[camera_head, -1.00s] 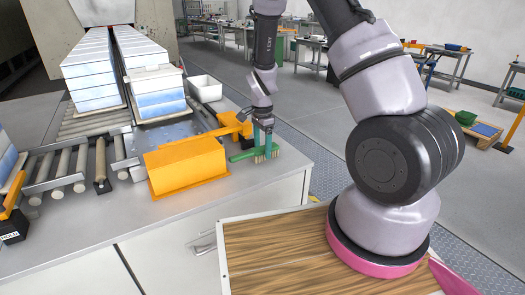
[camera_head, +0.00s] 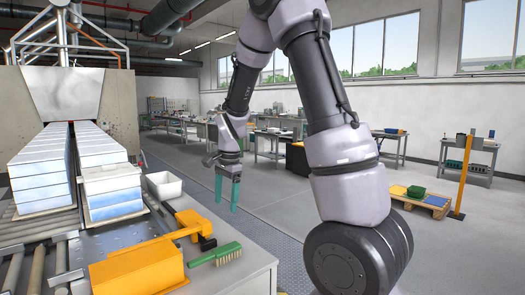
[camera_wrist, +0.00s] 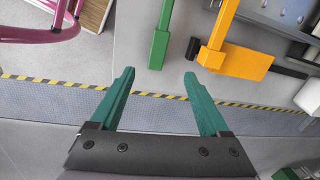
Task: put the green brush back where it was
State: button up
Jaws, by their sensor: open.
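The green brush (camera_head: 216,254) lies on the grey worktop, bristles toward the front right, close to the counter's right edge and beside an orange box. In the wrist view its green handle (camera_wrist: 159,43) lies beyond my fingertips, apart from them. My gripper (camera_head: 227,208) hangs above and to the right of the brush, past the counter edge, with its teal fingers pointing down. In the wrist view my gripper (camera_wrist: 158,75) is open, and nothing is between the fingers.
An orange box (camera_head: 140,268) and an orange tool (camera_head: 187,229) with a black end lie left of the brush. A white bin (camera_head: 164,185) stands behind. White stacked blocks (camera_head: 110,192) sit on the rollers.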

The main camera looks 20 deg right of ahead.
jog(key=s+d+r+n+t, duration=0.2)
jog(key=s+r+n+t, duration=0.1)
jog(key=s+r, duration=0.7)
jog(key=s+d+r+n+t+y, duration=0.1)
jog(key=s+d+r+n+t, duration=0.2)
jog(key=s+r+n, duration=0.3)
jog(key=shift+a+v, duration=0.3)
jog(key=shift+v, duration=3.25)
jog(key=shift+s, duration=0.15)
